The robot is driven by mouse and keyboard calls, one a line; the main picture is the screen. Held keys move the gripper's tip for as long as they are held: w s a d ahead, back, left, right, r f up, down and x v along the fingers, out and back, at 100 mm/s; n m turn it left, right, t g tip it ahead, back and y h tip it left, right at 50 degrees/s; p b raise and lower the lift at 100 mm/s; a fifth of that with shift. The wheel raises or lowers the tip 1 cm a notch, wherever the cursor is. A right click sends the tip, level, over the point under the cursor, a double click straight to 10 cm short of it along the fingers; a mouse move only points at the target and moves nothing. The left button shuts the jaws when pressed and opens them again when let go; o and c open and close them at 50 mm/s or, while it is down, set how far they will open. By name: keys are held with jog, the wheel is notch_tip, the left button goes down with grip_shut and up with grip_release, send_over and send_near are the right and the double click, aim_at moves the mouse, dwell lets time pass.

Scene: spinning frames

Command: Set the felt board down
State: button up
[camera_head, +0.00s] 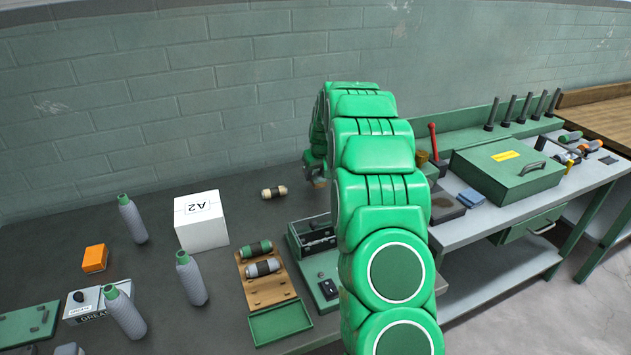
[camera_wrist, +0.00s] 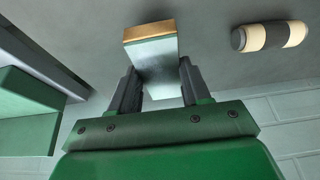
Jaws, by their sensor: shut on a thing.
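My gripper (camera_wrist: 158,78) is shut on the felt board (camera_wrist: 152,52), a small block with a tan edge, a green strip and a pale grey face. The board sits between both fingers and sticks out past their tips. In the wrist view the dark bench top lies behind it; I cannot tell whether the board touches it. In the head view my gripper (camera_head: 315,165) is at the back of the dark bench, mostly behind my green arm, and only a small brownish bit of the board shows below it.
A cream and dark bobbin (camera_head: 274,192) lies left of my gripper; it also shows in the wrist view (camera_wrist: 270,36). A white A2 box (camera_head: 202,235), a wooden tray (camera_head: 268,292) with two bobbins and an open green box (camera_head: 313,237) stand nearby. The wall is close behind.

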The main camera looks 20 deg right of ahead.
aim_at(317, 176)
jog(key=shift+w+d+f, duration=0.1)
jog(key=shift+w+f, duration=0.15)
jog(key=shift+f, duration=1.55)
jog(key=shift+f, duration=0.15)
jog(key=o, duration=1.1)
